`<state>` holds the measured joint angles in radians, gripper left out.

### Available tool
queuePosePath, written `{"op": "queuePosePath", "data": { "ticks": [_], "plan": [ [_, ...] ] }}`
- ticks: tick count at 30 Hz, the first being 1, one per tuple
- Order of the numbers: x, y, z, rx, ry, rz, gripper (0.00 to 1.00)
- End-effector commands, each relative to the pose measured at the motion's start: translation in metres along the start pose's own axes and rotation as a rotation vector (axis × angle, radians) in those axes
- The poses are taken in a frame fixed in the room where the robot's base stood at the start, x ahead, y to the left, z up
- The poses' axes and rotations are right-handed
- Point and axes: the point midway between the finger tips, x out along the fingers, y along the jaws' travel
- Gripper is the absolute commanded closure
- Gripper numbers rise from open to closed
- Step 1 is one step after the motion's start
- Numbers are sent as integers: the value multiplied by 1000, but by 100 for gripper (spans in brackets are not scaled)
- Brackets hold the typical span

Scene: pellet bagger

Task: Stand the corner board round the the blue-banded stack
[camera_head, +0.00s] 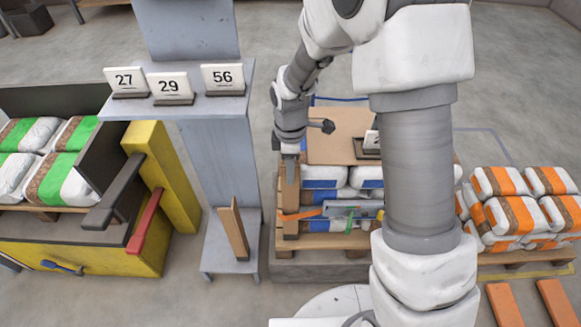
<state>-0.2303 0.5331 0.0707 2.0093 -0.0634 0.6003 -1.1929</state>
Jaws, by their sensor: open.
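The blue-banded stack (324,184) of white bags with blue bands stands on a pallet at the centre, with a brown sheet (335,135) on top. A brown corner board (290,205) stands upright at the stack's near left corner. My gripper (291,158) is open and points down at the top end of this board; I cannot tell whether the fingers touch it. Another brown board (233,228) leans, slightly tilted, on the foot of the grey stand to the left. My arm hides the stack's right part.
The grey stand (215,165) carries cards 27, 29 and 56. A yellow machine (90,245) with grey and red bars is at left, beside green-banded bags (62,178). Orange-banded bags (515,205) are at right. An orange strap and grey tool (350,209) are at the stack's front.

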Motion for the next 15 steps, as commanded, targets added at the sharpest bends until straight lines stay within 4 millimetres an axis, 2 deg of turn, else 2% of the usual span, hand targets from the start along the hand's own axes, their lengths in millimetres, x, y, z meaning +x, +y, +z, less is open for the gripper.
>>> {"op": "queuePosePath", "data": {
  "ticks": [5,8,11,15],
  "plan": [
    [-2,0,0,0,0,-1,55],
    [-12,0,0,1,1,2,55],
    [-31,0,0,1,1,3,55],
    [-66,1,0,1,1,5,55]
  ]
}}
